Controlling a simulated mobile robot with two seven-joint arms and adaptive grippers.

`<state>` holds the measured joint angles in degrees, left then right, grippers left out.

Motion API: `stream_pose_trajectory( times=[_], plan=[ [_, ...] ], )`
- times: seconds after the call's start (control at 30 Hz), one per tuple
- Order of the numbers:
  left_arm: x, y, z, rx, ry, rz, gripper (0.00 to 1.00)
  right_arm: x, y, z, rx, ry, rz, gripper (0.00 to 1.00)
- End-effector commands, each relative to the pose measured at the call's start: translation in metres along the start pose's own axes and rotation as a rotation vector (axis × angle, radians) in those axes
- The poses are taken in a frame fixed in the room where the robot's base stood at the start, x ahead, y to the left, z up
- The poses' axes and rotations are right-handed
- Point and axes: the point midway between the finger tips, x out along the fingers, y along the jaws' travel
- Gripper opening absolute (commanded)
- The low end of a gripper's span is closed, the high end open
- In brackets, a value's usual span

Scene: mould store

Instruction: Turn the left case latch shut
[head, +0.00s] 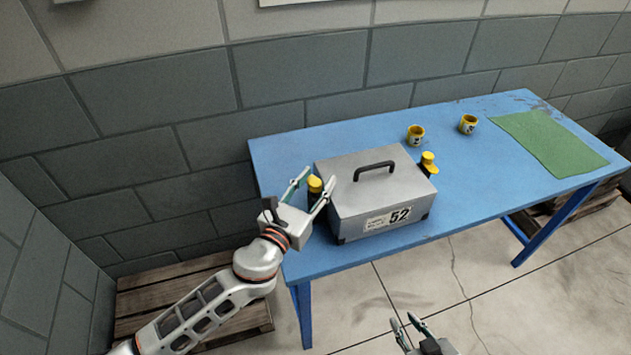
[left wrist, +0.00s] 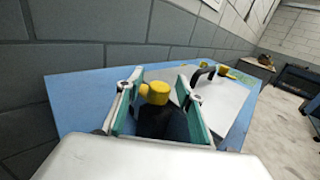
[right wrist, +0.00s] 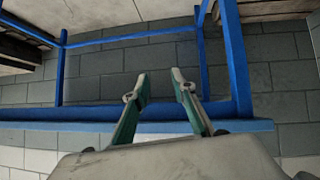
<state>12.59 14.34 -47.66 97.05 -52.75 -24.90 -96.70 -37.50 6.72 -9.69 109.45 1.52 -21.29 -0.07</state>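The grey case (head: 375,198) with a black top handle stands on the blue table. The left case latch (head: 315,184), a yellow knob on a dark body, sits at the case's left side; its dark body is partly hidden by my finger in the head view. My left gripper (head: 319,176) is open around this latch, with one finger on each side, and the latch (left wrist: 155,94) shows between the fingers in the left wrist view. A similar yellow-topped latch (head: 428,162) is at the case's right side. My right gripper (head: 403,318) is open and empty, off the table's front edge.
Two yellow cups (head: 416,135) (head: 468,124) stand behind and right of the case. A green mat (head: 550,143) lies at the table's right end. A block wall runs behind. A wooden pallet (head: 190,300) lies on the floor at the left.

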Motion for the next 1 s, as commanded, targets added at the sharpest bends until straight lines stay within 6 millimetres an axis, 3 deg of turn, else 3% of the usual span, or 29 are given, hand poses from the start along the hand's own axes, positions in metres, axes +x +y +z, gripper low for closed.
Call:
stream_pose_trajectory(
  times=[0.03,0.17,0.57,0.87,1.0],
  plan=[
    [0.000,0.000,0.000,0.000,0.000,0.000,0.32,0.000,0.000,0.000,0.000,0.000,0.000,0.26],
    [0.000,0.000,0.000,0.000,0.000,0.000,0.00,0.000,-0.001,0.000,0.000,-0.001,-0.001,0.26],
    [0.000,0.002,-0.001,0.004,0.000,-0.042,0.00,0.001,-0.004,0.002,-0.002,0.001,-0.007,0.26],
    [0.000,0.003,-0.002,0.009,0.000,-0.235,0.00,0.008,-0.009,0.002,-0.007,0.024,-0.018,0.26],
    [0.000,0.003,-0.005,0.008,0.000,-0.364,0.00,0.015,-0.019,-0.009,-0.008,0.068,-0.034,0.26]
  ],
)
